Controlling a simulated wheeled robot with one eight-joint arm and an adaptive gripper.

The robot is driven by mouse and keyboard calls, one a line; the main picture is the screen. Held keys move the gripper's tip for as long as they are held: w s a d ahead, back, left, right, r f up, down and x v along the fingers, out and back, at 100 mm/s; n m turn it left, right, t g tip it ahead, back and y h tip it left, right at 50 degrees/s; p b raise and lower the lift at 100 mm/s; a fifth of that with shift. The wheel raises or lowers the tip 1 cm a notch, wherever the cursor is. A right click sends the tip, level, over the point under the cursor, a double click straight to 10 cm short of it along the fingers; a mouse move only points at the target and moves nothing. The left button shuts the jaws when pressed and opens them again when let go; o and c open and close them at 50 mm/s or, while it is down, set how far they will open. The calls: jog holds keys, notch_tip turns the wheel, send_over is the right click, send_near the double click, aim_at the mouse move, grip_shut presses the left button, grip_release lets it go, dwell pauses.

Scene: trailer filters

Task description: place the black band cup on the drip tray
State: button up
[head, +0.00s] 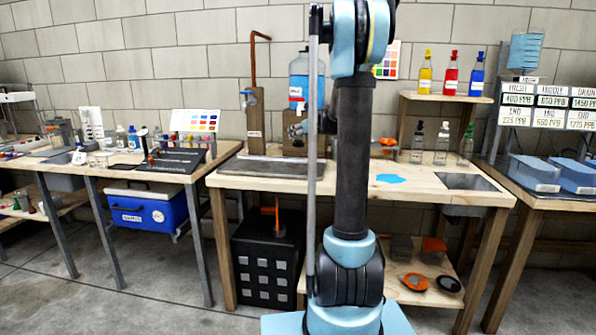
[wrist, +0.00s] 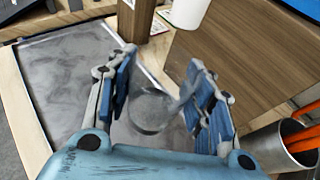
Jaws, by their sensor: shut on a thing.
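My gripper (wrist: 162,88) is in the wrist view, its blue-padded fingers closed around a grey, rounded cup-like thing (wrist: 152,112). No black band can be made out on it; the fingers hide part of its sides. The grey drip tray (wrist: 58,90) lies to the left and below in the wrist view, and the held cup appears near its right edge. Whether the cup touches anything below cannot be told.
A wooden block (wrist: 135,20) stands at the tray's far side, and a wooden panel (wrist: 235,60) is beyond my gripper. A metal container (wrist: 272,150) with orange things is close on the right. A blue bottle (head: 298,80) stands behind the tray.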

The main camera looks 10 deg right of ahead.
jog(key=shift+s+f, duration=0.1)
jog(key=shift+f, duration=4.9)
jog(key=o, duration=1)
jog(key=shift+f, duration=0.1)
jog(key=v, duration=1.2)
